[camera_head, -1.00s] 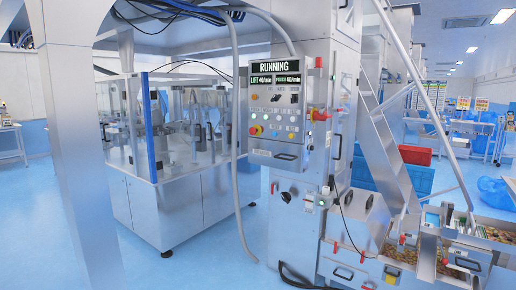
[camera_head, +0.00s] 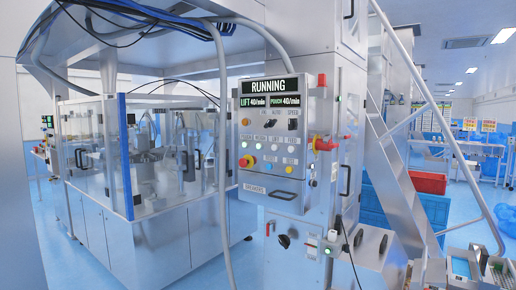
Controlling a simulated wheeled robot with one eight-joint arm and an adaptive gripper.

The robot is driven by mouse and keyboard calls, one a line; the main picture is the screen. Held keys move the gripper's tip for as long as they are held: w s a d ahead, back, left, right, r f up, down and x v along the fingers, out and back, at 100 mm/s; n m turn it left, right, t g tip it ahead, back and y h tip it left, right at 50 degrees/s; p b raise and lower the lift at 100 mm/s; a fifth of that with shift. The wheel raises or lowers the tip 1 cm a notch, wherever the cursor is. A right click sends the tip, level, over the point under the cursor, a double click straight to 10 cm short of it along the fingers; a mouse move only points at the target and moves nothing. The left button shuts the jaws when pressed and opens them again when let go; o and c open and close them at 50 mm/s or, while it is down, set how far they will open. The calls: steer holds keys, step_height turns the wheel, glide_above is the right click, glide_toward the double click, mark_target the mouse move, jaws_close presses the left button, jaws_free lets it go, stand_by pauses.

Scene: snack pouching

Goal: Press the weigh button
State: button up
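The control panel (camera_head: 285,112) is on the front of a tall steel machine, right of the picture's middle. Its display (camera_head: 275,86) reads RUNNING, with LIFT 40/min and POUCH 40/min below. Under that are small knobs, a row of round buttons (camera_head: 275,139), a yellow-and-red stop button (camera_head: 246,161) and several small coloured buttons. The labels are too small for me to tell which is the weigh button. My gripper is not in view.
A glass-walled pouching machine (camera_head: 145,150) stands at left, with a grey hose (camera_head: 224,130) before the panel's left.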

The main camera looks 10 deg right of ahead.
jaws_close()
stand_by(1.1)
